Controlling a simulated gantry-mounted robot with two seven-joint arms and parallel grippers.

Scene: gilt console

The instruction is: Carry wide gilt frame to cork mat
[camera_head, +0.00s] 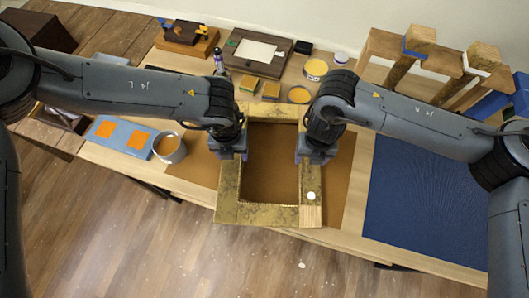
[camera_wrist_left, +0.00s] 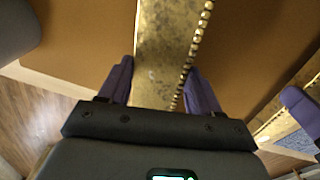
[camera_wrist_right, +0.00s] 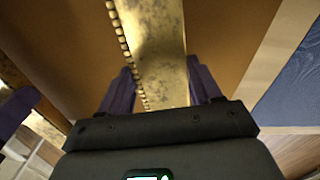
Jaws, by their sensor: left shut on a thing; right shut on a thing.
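The wide gilt frame (camera_head: 229,207) is a worn gold rectangle with a beaded inner edge, over the brown cork mat (camera_head: 192,168). The mat also shows through its opening. I cannot tell whether the frame touches the mat. Its near side reaches past the table's front edge. A pale wood patch and a white dot show at its near right corner. My left gripper (camera_wrist_left: 160,85) is shut on the frame's left side bar (camera_wrist_left: 165,50). My right gripper (camera_wrist_right: 162,85) is shut on the right side bar (camera_wrist_right: 155,45). In the head view the arms hide parts of both bars.
A dark blue cloth (camera_head: 425,200) lies to the right. Small blocks, jars (camera_head: 315,69) and a board with paper (camera_head: 256,50) fill the back. Wooden frame corners (camera_head: 385,45) lean at the back right.

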